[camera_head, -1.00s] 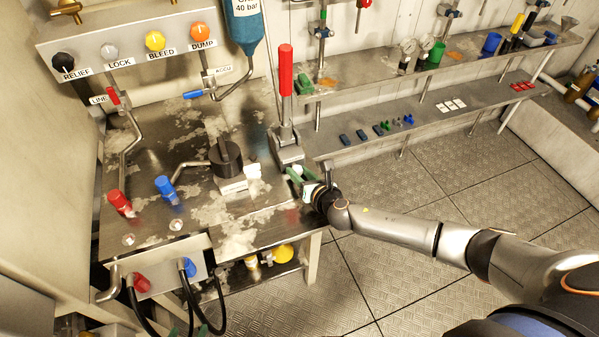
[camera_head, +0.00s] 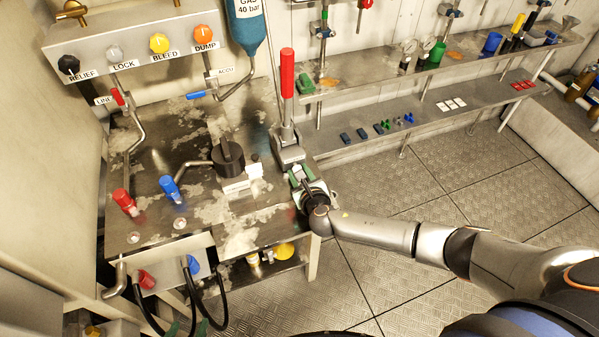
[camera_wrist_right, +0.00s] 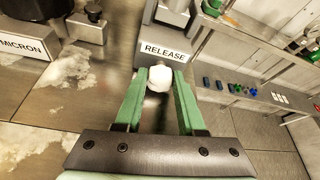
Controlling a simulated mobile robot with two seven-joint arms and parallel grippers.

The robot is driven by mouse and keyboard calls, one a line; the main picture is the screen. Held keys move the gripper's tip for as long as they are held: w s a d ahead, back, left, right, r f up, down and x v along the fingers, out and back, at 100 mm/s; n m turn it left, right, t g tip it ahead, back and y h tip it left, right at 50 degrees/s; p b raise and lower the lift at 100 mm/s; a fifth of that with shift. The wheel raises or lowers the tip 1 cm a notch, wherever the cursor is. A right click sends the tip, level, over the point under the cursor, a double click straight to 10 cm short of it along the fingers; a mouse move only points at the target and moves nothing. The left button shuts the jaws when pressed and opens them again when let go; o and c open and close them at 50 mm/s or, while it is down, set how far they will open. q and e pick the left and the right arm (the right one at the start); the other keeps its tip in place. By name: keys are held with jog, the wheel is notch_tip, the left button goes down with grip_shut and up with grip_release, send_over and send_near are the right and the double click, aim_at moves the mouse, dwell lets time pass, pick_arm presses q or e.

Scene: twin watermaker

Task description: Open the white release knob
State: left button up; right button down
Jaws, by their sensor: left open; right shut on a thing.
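The white release knob (camera_wrist_right: 159,79) sits just below the RELEASE label (camera_wrist_right: 165,52) in the right wrist view. My right gripper (camera_wrist_right: 161,76) has its two green fingers on either side of the knob and is shut on it. In the head view, my right gripper (camera_head: 297,174) is at the foot of the red-handled lever block (camera_head: 289,152), at the bench's right edge, and largely hides the knob. Green tips of my left gripper (camera_head: 184,328) show at the bottom edge of the head view, open and apart from the bench-top items; the rest is out of frame.
The steel bench (camera_head: 215,215) carries a black-capped cylinder (camera_head: 227,158) and red and blue fittings. A red-handled lever (camera_head: 287,75) rises behind my right gripper. A valve panel (camera_head: 135,45) stands at the back left. Shelves (camera_head: 440,110) with small parts line the right wall.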

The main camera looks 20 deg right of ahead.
jog(key=c, duration=0.8)
grip_release()
jog(key=v, duration=1.2)
jog(key=shift+s+r, duration=0.15)
jog(key=shift+s, duration=0.1)
